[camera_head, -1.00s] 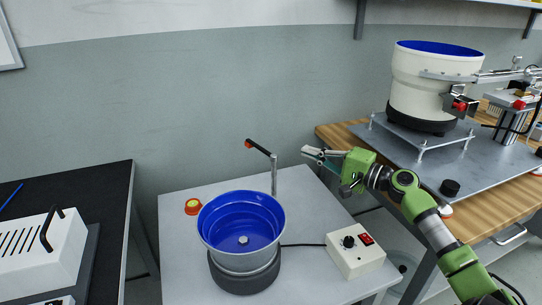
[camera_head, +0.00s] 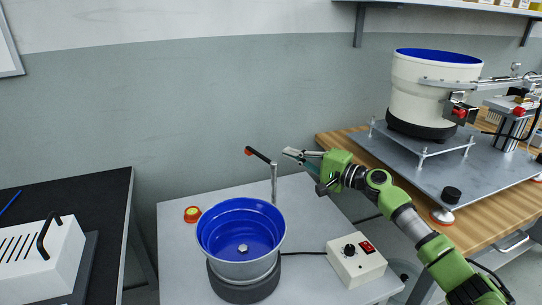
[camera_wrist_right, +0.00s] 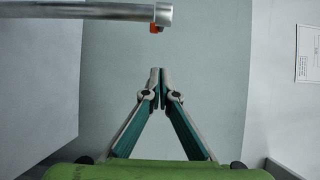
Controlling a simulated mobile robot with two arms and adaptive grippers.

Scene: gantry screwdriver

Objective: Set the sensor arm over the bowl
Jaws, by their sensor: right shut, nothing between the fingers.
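The sensor arm (camera_head: 260,155) is a short dark bar with a red tip on top of a thin metal post (camera_head: 274,185). It points to the back left, toward the wall, behind the blue-lined bowl (camera_head: 241,229) and not over it. My right gripper (camera_head: 287,152) is shut and empty, just right of the post's top, with a small gap seeming to remain. In the right wrist view its fingertips (camera_wrist_right: 160,72) meet below the metal post (camera_wrist_right: 80,11), whose end shows an orange-red bit. My left gripper is out of view.
A control box (camera_head: 356,260) with a red switch sits right of the bowl on the grey table (camera_head: 180,270). A red and yellow button (camera_head: 192,214) is left of it. A larger feeder (camera_head: 435,90) stands on the wooden bench at the right.

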